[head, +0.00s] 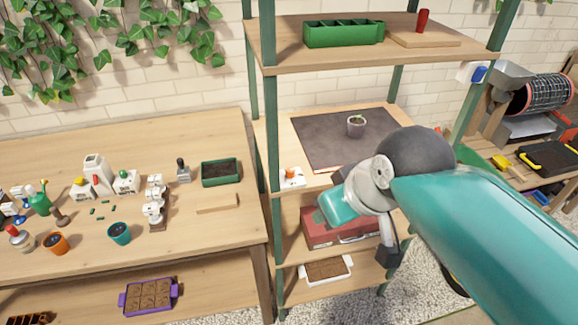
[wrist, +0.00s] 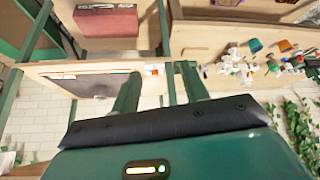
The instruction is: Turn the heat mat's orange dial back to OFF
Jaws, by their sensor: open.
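The heat mat (head: 322,147) is a dark sheet on the middle shelf of the green-posted rack. Its white control box (head: 293,183) sits at the shelf's front left, with the orange dial (head: 290,172) on top. The dial's setting is too small to read. In the wrist view, upside down, the mat (wrist: 84,82) and the orange dial (wrist: 154,67) also show. My gripper (wrist: 160,71) is open and empty, its fingers spread with the dial showing between their tips, still apart from it.
A green rack post (head: 274,150) rises just left of the control box. Below are a red case (head: 318,236) and a white tray (head: 326,271). The left bench (head: 205,245) holds pots and bottles.

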